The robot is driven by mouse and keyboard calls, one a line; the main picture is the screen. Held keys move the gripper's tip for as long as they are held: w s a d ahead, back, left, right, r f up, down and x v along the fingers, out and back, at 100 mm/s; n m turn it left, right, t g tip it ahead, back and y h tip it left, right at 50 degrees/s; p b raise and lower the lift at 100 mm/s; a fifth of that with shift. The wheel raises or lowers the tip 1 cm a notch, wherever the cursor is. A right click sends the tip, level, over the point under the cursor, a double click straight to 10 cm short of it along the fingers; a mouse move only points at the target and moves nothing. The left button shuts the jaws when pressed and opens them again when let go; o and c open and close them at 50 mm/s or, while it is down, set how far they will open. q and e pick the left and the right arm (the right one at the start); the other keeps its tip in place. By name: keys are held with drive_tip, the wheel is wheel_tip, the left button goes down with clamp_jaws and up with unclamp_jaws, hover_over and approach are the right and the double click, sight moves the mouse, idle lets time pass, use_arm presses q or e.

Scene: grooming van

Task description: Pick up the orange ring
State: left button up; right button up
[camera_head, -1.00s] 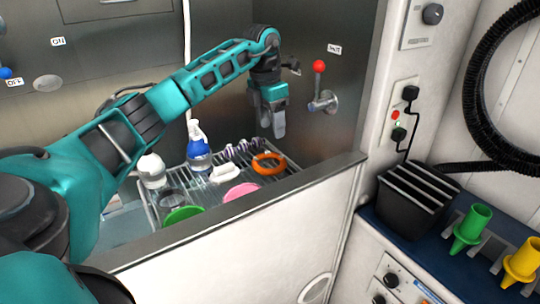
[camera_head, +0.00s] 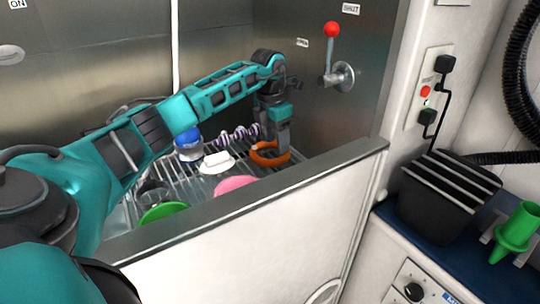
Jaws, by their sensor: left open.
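The orange ring (camera_head: 268,163) lies on the wire rack (camera_head: 228,180) in the tub, at the rack's right end. My left gripper (camera_head: 280,148) points down at the ring, with its fingers at the ring and covering part of it. The gripper is open. Whether a finger touches the ring or reaches inside it, I cannot tell. My right gripper is out of view.
The tub's front wall (camera_head: 255,205) rises close by.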

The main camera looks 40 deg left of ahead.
sight(278, 158)
use_arm(q)
drive_tip(key=f, duration=0.4)
drive_tip(key=f+b, duration=0.1)
drive_tip(key=shift+w+d+f, duration=0.1)
drive_tip(key=shift+w+f, duration=0.25)
drive_tip(key=shift+f, duration=0.05)
clamp_jaws()
